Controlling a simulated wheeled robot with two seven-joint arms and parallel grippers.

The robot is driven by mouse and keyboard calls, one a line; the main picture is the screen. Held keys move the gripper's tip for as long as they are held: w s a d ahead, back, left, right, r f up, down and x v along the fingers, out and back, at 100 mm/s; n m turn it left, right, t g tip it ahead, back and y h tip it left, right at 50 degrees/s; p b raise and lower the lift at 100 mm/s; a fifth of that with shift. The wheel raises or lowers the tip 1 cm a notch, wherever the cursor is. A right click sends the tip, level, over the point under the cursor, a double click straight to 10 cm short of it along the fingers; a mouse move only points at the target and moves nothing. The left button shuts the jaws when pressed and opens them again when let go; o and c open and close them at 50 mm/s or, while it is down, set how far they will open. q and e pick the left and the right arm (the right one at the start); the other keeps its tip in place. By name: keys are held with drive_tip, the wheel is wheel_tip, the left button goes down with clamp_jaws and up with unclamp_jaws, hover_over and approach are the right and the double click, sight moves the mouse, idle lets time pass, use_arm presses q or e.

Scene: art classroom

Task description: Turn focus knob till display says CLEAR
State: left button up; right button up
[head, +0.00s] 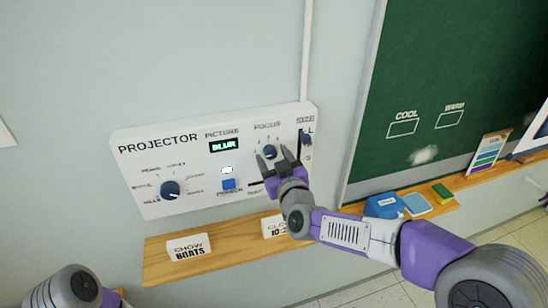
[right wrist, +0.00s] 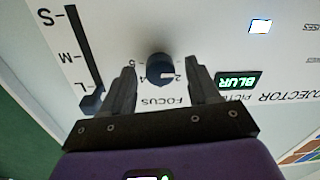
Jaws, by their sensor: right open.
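The white projector panel (head: 150,180) hangs on the wall in the head view. Its small picture display (head: 223,146) reads BLUR, and it also shows upside down in the right wrist view (right wrist: 237,81). The dark focus knob (head: 270,152) is below the word FOCUS. My right gripper (head: 274,158) is open at the panel. In the right wrist view the knob (right wrist: 158,64) stands between the two spread fingers, with a visible gap on each side. A white mark shows on the knob's face. My left gripper is out of view.
A size slider (head: 304,138) is right of the focus knob. A blue power button (head: 228,184) and a mode dial (head: 170,189) are to its left. A wooden ledge (head: 215,250) with two cards runs below. A green chalkboard (head: 450,90) is at the right.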

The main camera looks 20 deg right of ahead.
drive_tip(key=shift+c, duration=0.2)
drive_tip(key=c, duration=1)
drive_tip(key=shift+f+m+b, duration=0.2)
drive_tip(key=shift+m+b, duration=0.6)
drive_tip(key=shift+b, duration=0.35)
drive_tip(key=m+b, duration=0.2)
drive_tip(key=shift+f+b, duration=0.1)
drive_tip(key=shift+b, duration=0.2)
drive_tip(key=m+b, duration=0.2)
drive_tip(key=m, duration=0.1)
drive_tip(key=shift+a, duration=0.1)
drive_tip(key=shift+m+b, duration=0.85)
drive_tip(key=shift+m, duration=0.25)
drive_tip(key=shift+r, duration=0.2)
